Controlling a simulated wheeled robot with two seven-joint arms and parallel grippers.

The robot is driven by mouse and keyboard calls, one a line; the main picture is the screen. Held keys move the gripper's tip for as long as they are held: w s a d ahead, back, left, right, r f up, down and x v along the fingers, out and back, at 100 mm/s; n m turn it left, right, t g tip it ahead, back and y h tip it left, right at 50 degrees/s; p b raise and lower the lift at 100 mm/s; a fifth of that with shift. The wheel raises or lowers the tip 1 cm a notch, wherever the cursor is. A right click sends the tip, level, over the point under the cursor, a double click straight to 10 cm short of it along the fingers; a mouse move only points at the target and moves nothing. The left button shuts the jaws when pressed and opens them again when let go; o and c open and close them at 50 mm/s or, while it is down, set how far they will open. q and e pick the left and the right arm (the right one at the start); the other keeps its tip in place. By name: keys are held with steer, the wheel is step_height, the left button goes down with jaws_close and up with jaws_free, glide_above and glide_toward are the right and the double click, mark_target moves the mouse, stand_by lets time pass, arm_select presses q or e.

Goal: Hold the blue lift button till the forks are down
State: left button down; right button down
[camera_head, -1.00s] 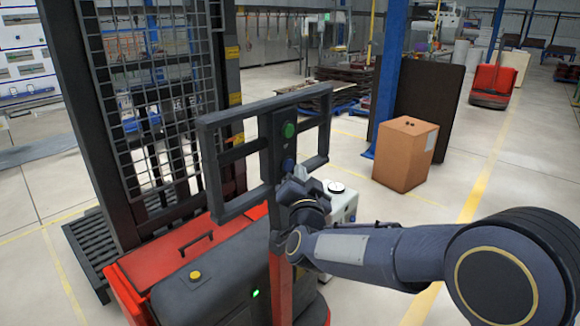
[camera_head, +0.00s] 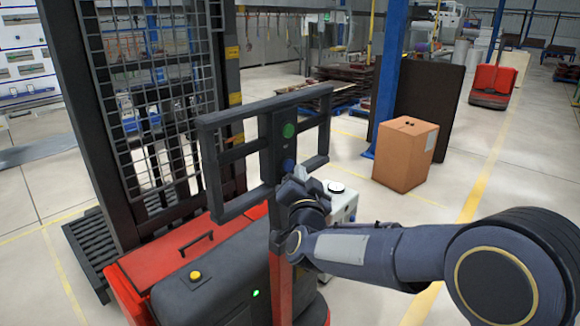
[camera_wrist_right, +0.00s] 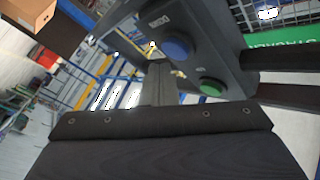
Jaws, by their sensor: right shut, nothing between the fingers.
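The blue lift button (camera_head: 288,165) is on the dark control post of the red lift truck (camera_head: 160,262), below the green button (camera_head: 289,130). Both also show in the right wrist view, the blue button (camera_wrist_right: 177,47) above the green button (camera_wrist_right: 211,87). My right gripper (camera_head: 302,174) is shut and empty, its tip close to the blue button. In the wrist view its fingers (camera_wrist_right: 157,80) end beside the button's lower left edge; I cannot tell whether they touch it. The forks cannot be made out. My left gripper is not in view.
A dark handle frame (camera_head: 235,205) surrounds the post. A cardboard box (camera_head: 403,155) stands on the floor at the right, before a dark panel (camera_head: 430,100).

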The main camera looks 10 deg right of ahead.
steer(key=shift+w+a, duration=0.1)
steer(key=shift+w, duration=0.05)
steer(key=shift+w+a, duration=0.15)
steer(key=shift+w, duration=0.05)
steer(key=shift+w+a, duration=0.3)
stand_by(2.1)
steer(key=shift+s+d+b, duration=0.55)
steer(key=shift+s+b, duration=0.05)
steer(key=shift+s, duration=0.05)
steer(key=s+d, duration=0.1)
steer(key=s, duration=0.1)
steer(key=s+d+b, duration=0.1)
steer(key=s+d, duration=0.1)
stand_by(0.5)
